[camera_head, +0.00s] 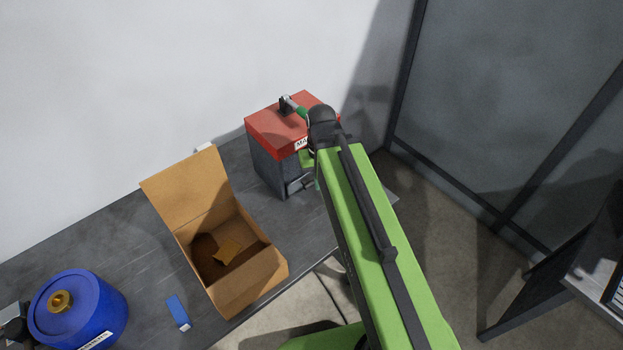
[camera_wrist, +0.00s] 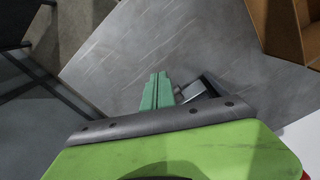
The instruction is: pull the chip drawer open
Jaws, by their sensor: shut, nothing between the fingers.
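The machine is a dark grey box (camera_head: 270,166) with a red top (camera_head: 283,124), standing on the table near the wall in the head view. A pale metal handle-like part (camera_head: 299,184) shows low on its front; I take it to be the chip drawer's pull. My gripper (camera_wrist: 157,76) shows in the wrist view with its two green fingers together, holding nothing. A grey metal piece (camera_wrist: 194,91), probably the same pull, lies just right of the fingers. I cannot tell whether they touch. My arm hides part of the machine's front, and how far the drawer is open is unclear.
An open cardboard box (camera_head: 262,267) with a small brown piece inside stands left of the machine. A blue round container (camera_head: 82,312) and a small blue item (camera_head: 177,311) lie farther left. The table (camera_head: 130,249) ends close to the machine's right; a dark-framed panel (camera_head: 510,100) stands beyond.

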